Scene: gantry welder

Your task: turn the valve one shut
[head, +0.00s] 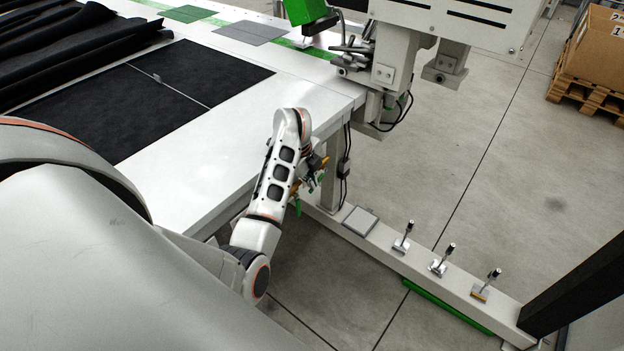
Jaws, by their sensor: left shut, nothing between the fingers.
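My left arm reaches down at the front right edge of the white table. Its gripper (313,172) is shut and empty, small and partly hidden behind the arm. Small yellow and green parts show right at the gripper, beside the table leg; I cannot tell whether they belong to a valve or whether the fingers touch them. Three small levers with black knobs stand apart on the low white beam: a near-left one (403,238), a middle one (441,261) and a right one (486,286). No label marks which is valve one. My right gripper is not in view.
The white table (195,150) carries black sheets and dark cloth. A welding machine (392,60) with hanging cables stands at its far end. A flat grey plate (361,221) lies on the low beam (385,243). A dark post (580,285) rises lower right. The floor beyond is clear up to a pallet (590,95).

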